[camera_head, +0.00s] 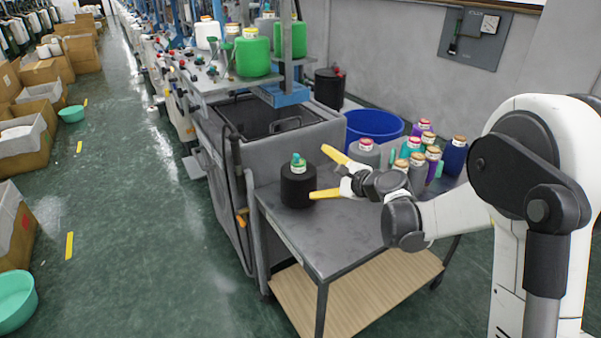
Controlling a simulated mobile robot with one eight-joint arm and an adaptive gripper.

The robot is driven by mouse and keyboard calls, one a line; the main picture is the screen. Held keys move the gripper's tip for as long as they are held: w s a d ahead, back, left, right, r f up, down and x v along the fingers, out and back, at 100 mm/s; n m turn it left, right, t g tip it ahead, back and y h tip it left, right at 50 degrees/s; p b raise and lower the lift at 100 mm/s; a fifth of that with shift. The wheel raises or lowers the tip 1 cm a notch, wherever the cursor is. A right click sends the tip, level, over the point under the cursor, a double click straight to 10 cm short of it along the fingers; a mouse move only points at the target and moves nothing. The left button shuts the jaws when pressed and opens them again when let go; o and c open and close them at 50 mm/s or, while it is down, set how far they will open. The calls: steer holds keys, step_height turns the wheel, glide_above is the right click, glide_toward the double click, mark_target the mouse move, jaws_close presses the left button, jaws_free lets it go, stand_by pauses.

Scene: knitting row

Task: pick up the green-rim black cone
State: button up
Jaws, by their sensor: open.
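The black cone (298,187) stands upright near the left end of the grey cart's top (335,240). A green piece and a pale rim show at its top. My gripper (318,172) has two yellow fingers spread wide, pointing left at the cone. One finger is behind and above, near the cone's upper right; the other reaches the cone's lower right side. The cone appears at the mouth of the open fingers, and I cannot tell whether either finger touches it.
Several grey, purple, teal and navy cones (454,155) stand at the cart's right end, behind my gripper. A blue tub (374,125) is behind the cart. A grey machine (270,150) with a green cone (252,57) on top borders the left. The cart's front top is clear.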

steer(key=w+a+f+m+t+y, duration=0.1)
steer(key=w+f+m, duration=0.3)
steer(key=m+t+p, duration=0.1)
steer(key=m+p, duration=0.1)
steer(key=m, duration=0.2)
glide_toward(294, 171)
steer(key=f, duration=0.1)
steer(key=shift+y, duration=0.4)
steer(key=x, duration=0.1)
steer(key=b+x, duration=0.1)
steer(key=x, duration=0.2)
steer(key=shift+w+d+f+b, duration=0.15)
steer(key=shift+w+f+b, duration=0.15)
steer(key=shift+w, duration=0.25)
steer(key=x, duration=0.1)
steer(key=b+x, duration=0.1)
steer(key=x, duration=0.1)
steer(key=b+x, duration=0.1)
steer(key=x, duration=0.1)
steer(key=shift+s+a+r, duration=0.15)
steer(key=shift+a+r, duration=0.05)
steer(key=shift+r, duration=0.2)
steer(key=shift+w+a, duration=0.2)
steer(key=shift+w, duration=0.15)
steer(key=shift+r, duration=0.1)
steer(key=shift+c, duration=0.3)
steer(key=shift+s+r, duration=0.1)
steer(key=shift+s, duration=0.1)
steer(key=c, duration=1.2)
